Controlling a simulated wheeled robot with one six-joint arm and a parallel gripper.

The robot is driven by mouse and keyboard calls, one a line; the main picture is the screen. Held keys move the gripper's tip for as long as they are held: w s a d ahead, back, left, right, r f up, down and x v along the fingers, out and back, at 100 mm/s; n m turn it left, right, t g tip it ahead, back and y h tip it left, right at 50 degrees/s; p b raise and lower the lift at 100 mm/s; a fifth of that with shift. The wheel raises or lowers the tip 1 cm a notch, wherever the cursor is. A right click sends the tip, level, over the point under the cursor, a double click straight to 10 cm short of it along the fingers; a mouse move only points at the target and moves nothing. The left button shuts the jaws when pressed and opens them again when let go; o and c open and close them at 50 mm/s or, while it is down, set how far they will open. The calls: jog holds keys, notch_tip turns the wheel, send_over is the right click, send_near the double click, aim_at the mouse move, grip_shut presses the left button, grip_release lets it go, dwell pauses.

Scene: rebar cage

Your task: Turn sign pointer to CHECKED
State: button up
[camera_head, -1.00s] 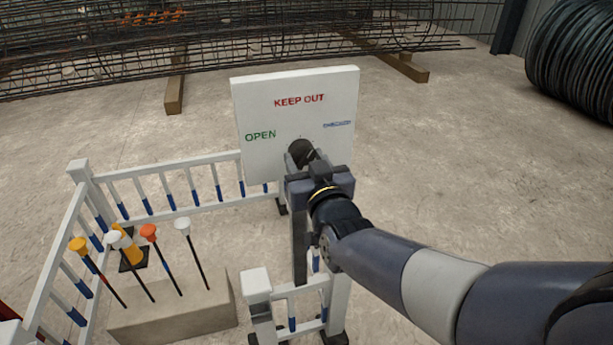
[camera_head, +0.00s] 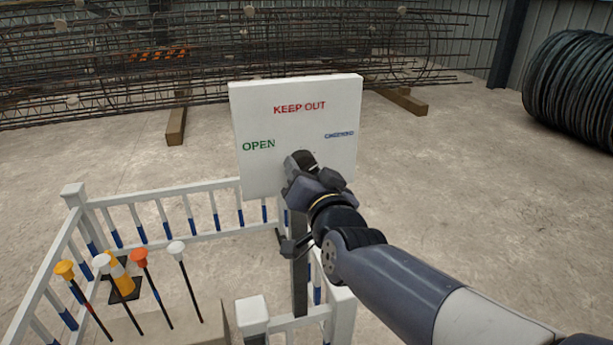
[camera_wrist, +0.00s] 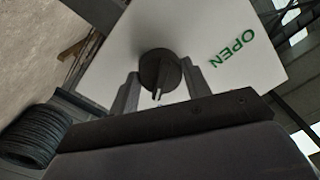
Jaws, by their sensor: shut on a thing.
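The white sign board (camera_head: 290,120) stands upright, with KEEP OUT in red at the top, OPEN in green at left and CHECKED in small blue letters at right. A dark round knob (camera_wrist: 160,70) sits on the sign face and shows between my fingers in the wrist view. My gripper (camera_wrist: 160,90) is shut on the knob, one finger on each side. In the head view my gripper (camera_head: 303,170) covers most of the knob. I cannot tell which word the pointer faces. The wrist view shows the sign rolled, with OPEN at right.
A white railing (camera_head: 165,194) with blue-banded bars runs left of and below the sign. Several capped rods (camera_head: 140,256) stand inside it. Rebar cages (camera_head: 200,60) lie behind on timber blocks, and a black wire coil (camera_head: 575,75) is at right. Open floor lies right of the sign.

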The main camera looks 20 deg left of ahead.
jog(key=o, duration=1)
jog(key=p+v, duration=0.1)
jog(key=v, duration=0.9)
jog(key=shift+s+d+p, duration=0.15)
jog(key=shift+s+p, duration=0.2)
jog(key=shift+w, duration=0.1)
